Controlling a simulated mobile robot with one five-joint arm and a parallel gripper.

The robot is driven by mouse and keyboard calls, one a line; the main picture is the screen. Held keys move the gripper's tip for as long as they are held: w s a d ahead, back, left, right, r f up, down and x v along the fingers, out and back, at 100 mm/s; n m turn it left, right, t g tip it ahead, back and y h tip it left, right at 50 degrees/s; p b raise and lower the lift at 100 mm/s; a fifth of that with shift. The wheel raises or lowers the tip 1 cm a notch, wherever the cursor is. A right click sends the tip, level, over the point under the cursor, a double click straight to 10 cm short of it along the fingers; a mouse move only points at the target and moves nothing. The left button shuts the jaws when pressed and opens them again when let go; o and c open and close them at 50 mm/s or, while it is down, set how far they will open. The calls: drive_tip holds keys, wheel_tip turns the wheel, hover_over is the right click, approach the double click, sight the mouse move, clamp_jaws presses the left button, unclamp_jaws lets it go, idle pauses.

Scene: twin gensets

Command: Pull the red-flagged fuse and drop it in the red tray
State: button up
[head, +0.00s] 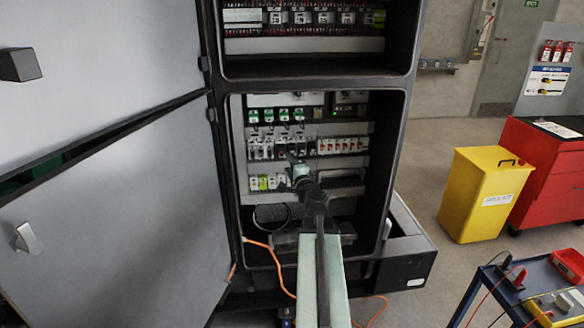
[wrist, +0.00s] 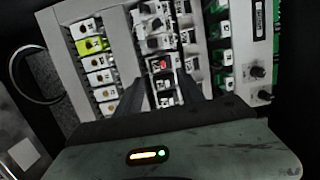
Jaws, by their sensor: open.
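The red-flagged fuse (wrist: 162,66) shows in the wrist view as a small red mark in a dark holder, in a row of fuse holders. My gripper (wrist: 164,88) is open and empty, its two dark fingers pointing toward that holder. I cannot tell whether the fingers touch it. In the head view my gripper (head: 299,164) is inside the open cabinet, in front of the fuse rows, and my arm hides part of them; I cannot make out the flag there. The red tray (head: 570,262) is on the blue cart at the lower right.
The cabinet's grey door (head: 120,215) stands open at the left. The cabinet frame (head: 392,150) borders the opening on the right. The blue cart (head: 490,290) carries meters and leads. A yellow bin (head: 485,195) and a red tool cabinet (head: 545,175) stand behind it. An orange cable (head: 278,262) hangs below.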

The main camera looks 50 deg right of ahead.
sight(282, 154)
drive_tip(key=x, duration=0.7)
drive_tip(key=shift+w+d, duration=0.2)
idle(0.5)
clamp_jaws()
drive_tip(key=shift+s+a, duration=0.15)
drive_tip(key=shift+v, duration=0.85)
drive_tip(key=shift+a, duration=0.2)
